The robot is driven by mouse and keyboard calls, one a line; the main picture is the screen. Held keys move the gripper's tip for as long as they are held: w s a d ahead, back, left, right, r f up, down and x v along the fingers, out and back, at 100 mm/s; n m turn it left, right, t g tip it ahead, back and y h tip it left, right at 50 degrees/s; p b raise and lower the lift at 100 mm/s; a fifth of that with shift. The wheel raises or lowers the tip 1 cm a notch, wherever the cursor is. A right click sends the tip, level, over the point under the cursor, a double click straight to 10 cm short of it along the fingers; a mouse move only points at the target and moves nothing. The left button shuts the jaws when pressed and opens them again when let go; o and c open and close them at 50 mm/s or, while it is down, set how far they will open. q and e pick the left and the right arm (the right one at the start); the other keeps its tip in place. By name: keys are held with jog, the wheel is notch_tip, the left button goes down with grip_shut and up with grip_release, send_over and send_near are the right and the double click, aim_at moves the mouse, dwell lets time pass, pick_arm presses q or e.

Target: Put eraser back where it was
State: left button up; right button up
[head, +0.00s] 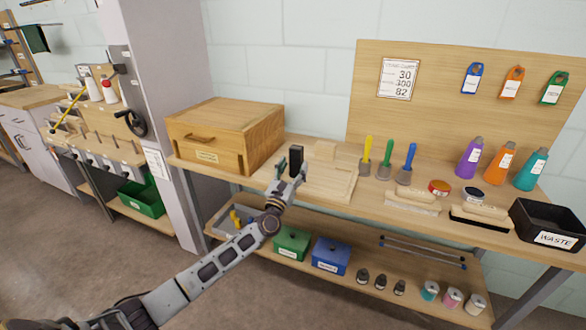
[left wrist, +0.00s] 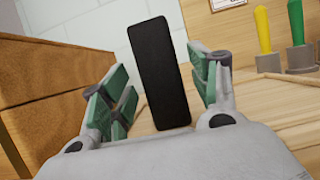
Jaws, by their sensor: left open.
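A black upright block (head: 296,158), which I take to be the eraser, stands at the left end of the workbench, just right of the wooden drawer box. In the left wrist view the black block (left wrist: 160,70) stands between my two fingers, slightly tilted in the picture, with gaps on both sides. My left gripper (head: 291,176) is open around or just in front of it; I cannot tell how deep the block sits between the fingers. The gripper hides the block's lower part in the head view. My right gripper is not in view.
A wooden drawer box (head: 226,134) stands close on the left. A shallow wooden tray (head: 328,187) lies to the right, with a pale wooden block (head: 325,150) behind. Coloured-handled tools (head: 387,155), brushes (head: 412,200), bottles (head: 500,160) and a black waste bin (head: 550,222) stand farther right.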

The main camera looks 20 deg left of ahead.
pick_arm(q)
jog(key=v, duration=1.1)
jog(key=shift+s, duration=0.4)
jog(key=shift+f, duration=0.15)
dwell(0.5)
jog(key=s+d+f+m+g+h, duration=0.3)
jog(key=s+d+f+m+g, duration=0.25)
jog(key=d+f+m, duration=0.5)
jog(key=s+d+f+m+g+h, duration=0.45)
jog(key=s+d+f+m, duration=0.2)
jog(key=m, duration=0.75)
jog(key=s+a+f+m+g+y, duration=0.3)
jog(key=s+f+m+g, duration=0.2)
jog(key=s, duration=0.5)
jog(key=s+a+f+m+g+y, duration=0.4)
jog(key=s+f+m+g, duration=0.1)
jog(key=s+f+m, duration=0.3)
jog(key=shift+s+f+m, duration=0.35)
jog(key=shift+s+f, duration=0.4)
jog(key=shift+s, duration=0.25)
jog(key=shift+a, duration=0.1)
